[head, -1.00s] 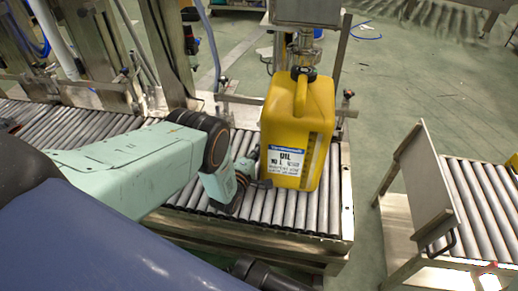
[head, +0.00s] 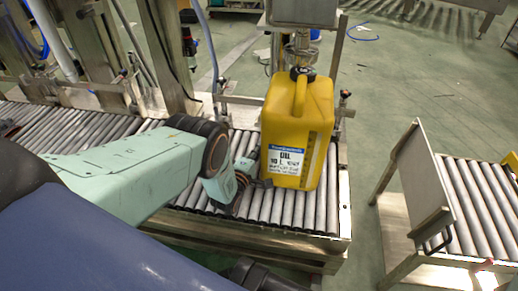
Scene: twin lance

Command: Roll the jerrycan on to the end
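The yellow jerrycan (head: 312,130) with a dark cap and a white and blue oil label stands upright on the roller conveyor (head: 288,208), near its right end. My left gripper (head: 262,172) is low over the rollers at the left side of the jerrycan, close against its lower left edge. Its fingers are small and partly hidden, so I cannot tell whether they are open or shut. My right gripper is not in view; a dark part shows at the bottom edge.
A second roller conveyor (head: 485,200) with an upright metal plate (head: 420,185) stands to the right across a floor gap. A metal filling head (head: 300,50) stands behind the jerrycan. Bare rollers lie right of the jerrycan up to the end frame.

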